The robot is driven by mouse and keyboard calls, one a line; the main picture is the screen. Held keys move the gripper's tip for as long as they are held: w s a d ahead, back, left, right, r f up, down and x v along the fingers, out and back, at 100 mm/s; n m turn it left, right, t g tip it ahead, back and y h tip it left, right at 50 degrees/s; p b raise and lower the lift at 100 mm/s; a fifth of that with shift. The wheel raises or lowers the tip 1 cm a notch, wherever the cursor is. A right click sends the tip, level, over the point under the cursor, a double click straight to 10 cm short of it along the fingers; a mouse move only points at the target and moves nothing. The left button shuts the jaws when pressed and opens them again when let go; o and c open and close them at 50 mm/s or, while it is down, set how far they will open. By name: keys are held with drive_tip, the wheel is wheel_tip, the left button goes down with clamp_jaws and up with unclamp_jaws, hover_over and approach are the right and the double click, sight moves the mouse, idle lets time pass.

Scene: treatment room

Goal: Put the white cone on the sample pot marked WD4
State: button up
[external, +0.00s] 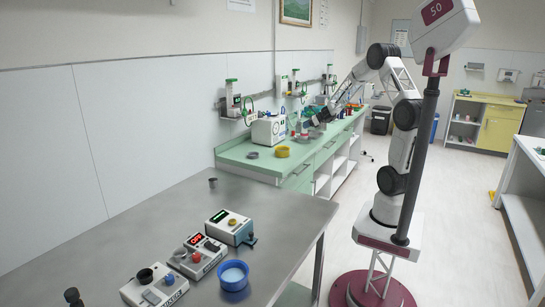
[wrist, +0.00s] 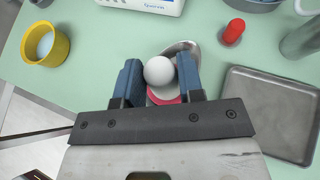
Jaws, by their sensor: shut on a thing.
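My gripper (wrist: 159,80) is shut on a white, round-topped thing (wrist: 159,70), held between its two blue fingers above the green bench. It is likely the white cone seen end-on, but its full shape is hidden. A pink-red piece (wrist: 164,98) shows just below it; I cannot tell whether they touch. In the external view my gripper (external: 309,123) is over the green bench, too small to show its load. No WD4 mark is readable. A yellow pot (wrist: 62,47) with a pale inside stands left of my gripper; it also shows in the external view (external: 283,152).
A shiny metal dish (wrist: 184,47) lies just behind the held thing. A red object (wrist: 233,31) and a grey tray (wrist: 270,108) are to the right. A white device (wrist: 150,4) stands behind. The steel table (external: 130,230) holds several devices and a blue pot (external: 233,284).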

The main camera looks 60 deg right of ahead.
drive_tip(key=shift+f, duration=0.1)
drive_tip(key=o, duration=0.9)
drive_tip(key=v, duration=1.2)
